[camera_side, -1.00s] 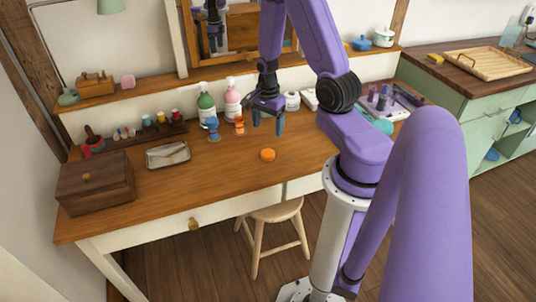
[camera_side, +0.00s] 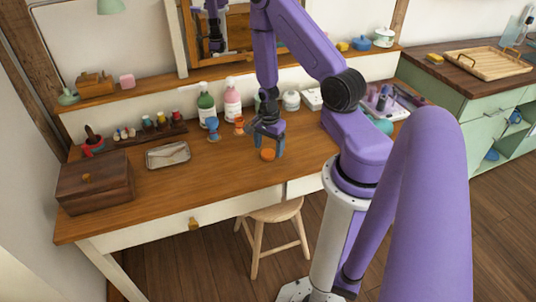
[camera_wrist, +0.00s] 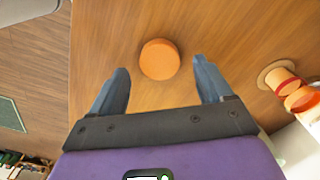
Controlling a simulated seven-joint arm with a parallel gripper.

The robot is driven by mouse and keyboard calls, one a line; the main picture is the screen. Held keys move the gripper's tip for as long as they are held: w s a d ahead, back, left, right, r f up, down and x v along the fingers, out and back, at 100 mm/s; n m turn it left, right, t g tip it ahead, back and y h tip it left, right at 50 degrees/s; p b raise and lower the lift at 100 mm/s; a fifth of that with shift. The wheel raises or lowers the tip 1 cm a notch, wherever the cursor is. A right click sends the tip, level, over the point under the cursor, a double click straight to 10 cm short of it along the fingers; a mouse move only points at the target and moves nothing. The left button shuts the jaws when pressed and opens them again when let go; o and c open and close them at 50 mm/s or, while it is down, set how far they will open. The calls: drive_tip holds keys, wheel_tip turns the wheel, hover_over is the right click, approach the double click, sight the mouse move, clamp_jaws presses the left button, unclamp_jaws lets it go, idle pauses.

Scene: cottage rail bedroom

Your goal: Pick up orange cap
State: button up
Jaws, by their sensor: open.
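The orange cap (camera_side: 268,155) is a small round disc lying flat on the wooden desk (camera_side: 215,175). In the wrist view the orange cap (camera_wrist: 160,60) lies between the lines of the two fingers, just ahead of their tips. My gripper (camera_side: 266,147) is low over the desk at the cap, fingers pointing down. In the wrist view my gripper (camera_wrist: 160,75) is open and empty, with a finger to each side of the cap and a gap to both. I cannot tell the exact fingertip height above the desk.
An orange hourglass-shaped item (camera_side: 239,126) and a blue one (camera_side: 213,129) stand behind the cap. Green (camera_side: 206,106) and pink (camera_side: 232,101) bottles stand further back. A metal tray (camera_side: 168,154) and wooden box (camera_side: 94,186) are at left. The desk front is clear.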

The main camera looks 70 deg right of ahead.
sight(268, 151)
drive_tip(key=shift+f, duration=0.8)
drive_tip(key=c, duration=1.1)
drive_tip(key=shift+r, duration=0.15)
wheel_tip(268, 151, up, 9)
drive_tip(key=shift+w+d+r, duration=0.5)
drive_tip(key=shift+w+d, duration=0.85)
drive_tip(key=shift+w, duration=1.2)
drive_tip(key=shift+w+d+r, duration=0.55)
drive_tip(key=shift+w+d, duration=0.85)
drive_tip(key=shift+w, duration=1.1)
drive_tip(key=shift+w+d+r, duration=0.5)
drive_tip(key=shift+w+d, duration=0.85)
drive_tip(key=shift+w, duration=1.2)
